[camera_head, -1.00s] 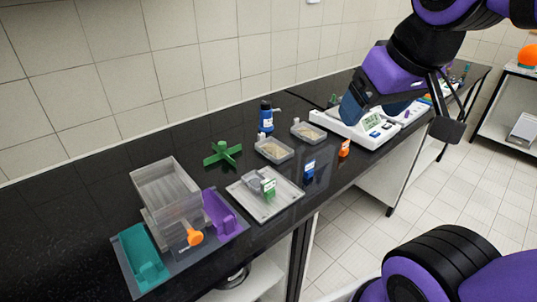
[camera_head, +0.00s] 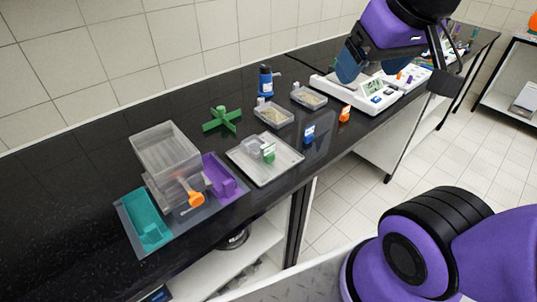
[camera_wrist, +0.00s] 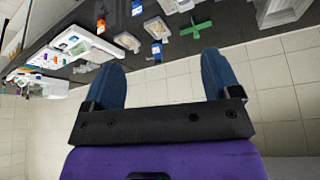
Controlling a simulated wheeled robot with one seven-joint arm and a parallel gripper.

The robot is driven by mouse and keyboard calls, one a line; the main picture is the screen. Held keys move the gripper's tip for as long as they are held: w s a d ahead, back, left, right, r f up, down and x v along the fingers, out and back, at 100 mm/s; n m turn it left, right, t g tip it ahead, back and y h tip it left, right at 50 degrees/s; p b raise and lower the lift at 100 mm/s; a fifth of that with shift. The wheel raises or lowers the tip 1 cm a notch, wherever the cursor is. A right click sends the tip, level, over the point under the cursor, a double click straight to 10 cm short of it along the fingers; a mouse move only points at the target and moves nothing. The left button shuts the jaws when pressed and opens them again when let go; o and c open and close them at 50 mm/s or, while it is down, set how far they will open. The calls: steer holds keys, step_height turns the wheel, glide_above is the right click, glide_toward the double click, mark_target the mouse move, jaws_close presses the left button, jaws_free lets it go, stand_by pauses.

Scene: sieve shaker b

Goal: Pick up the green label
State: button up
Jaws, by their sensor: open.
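The green label (camera_head: 268,153) is a small green block with a white face. It stands on a pale tray (camera_head: 281,176) beside a small clear container (camera_head: 253,146). My gripper (camera_head: 348,66) is up at the right, above the white scale and well away from the label. In the wrist view my gripper (camera_wrist: 162,75) has its two blue fingers wide apart with nothing between them.
A blue label (camera_head: 309,134) and an orange label (camera_head: 345,113) stand right of the tray. A green cross (camera_head: 222,120), a blue bottle (camera_head: 265,81) and sample dishes (camera_head: 273,114) stand behind. The white scale (camera_head: 360,95) is right.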

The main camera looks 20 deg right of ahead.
steer(key=w+a+f+n+g, duration=0.1)
steer(key=w+f, duration=0.2)
steer(key=w, duration=0.5)
steer(key=n+g, duration=0.3)
glide_above(269, 147)
step_height(269, 147, down, 27)
steer(key=shift+s+r, duration=0.1)
steer(key=shift+r, duration=0.05)
steer(key=shift+w+d+f, duration=0.1)
steer(key=shift+w+f, duration=0.05)
steer(key=shift+f, duration=1.3)
steer(key=shift+w+f, duration=0.1)
steer(key=shift+f, duration=1.35)
steer(key=c, duration=1.1)
